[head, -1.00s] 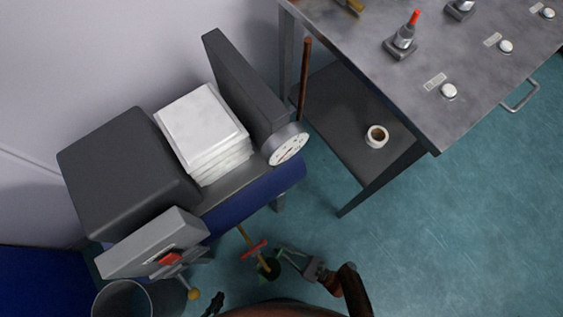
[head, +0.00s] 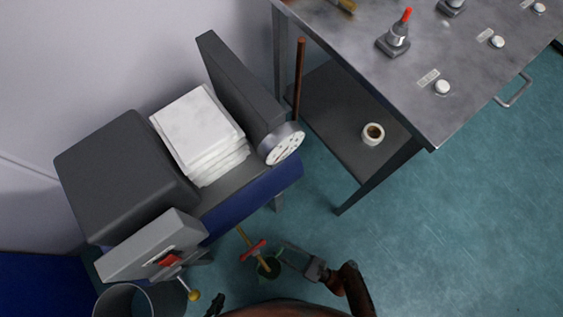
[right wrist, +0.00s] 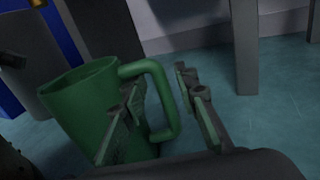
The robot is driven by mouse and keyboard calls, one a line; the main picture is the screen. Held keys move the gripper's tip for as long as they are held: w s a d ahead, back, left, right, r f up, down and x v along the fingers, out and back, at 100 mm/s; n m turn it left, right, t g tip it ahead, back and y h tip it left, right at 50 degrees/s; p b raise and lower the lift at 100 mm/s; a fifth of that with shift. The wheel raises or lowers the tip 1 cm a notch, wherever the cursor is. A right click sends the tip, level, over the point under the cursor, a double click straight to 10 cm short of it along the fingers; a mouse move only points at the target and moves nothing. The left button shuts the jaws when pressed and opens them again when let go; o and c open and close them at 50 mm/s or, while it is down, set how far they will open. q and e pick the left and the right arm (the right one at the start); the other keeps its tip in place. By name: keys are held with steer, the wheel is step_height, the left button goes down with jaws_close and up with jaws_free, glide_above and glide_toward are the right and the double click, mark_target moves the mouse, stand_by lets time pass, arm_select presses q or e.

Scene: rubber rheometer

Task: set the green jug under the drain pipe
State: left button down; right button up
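The green jug (head: 273,273) is low near the floor at the bottom middle of the head view. It fills the left of the right wrist view (right wrist: 85,110), with its handle toward my right gripper. The brass drain pipe (head: 243,234) with a red handle slants down, and its lower end overlaps the jug's mouth from above. My right gripper (right wrist: 165,108) is open, one finger between handle and body, the other outside the handle. It also shows right of the jug in the head view (head: 286,257). Only a dark tip of my left gripper (head: 213,305) shows; its state is unclear.
The machine (head: 125,175) with a white stack (head: 195,130) stands left of the pipe. A grey bin (head: 122,300) and a yellow knob (head: 193,296) are at lower left. A metal table (head: 450,120) stands upper right, a tape roll (head: 373,134) on its shelf. Floor at right is clear.

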steer(key=p+v, duration=0.1)
steer(key=v, duration=1)
steer(key=shift+s+d, duration=0.1)
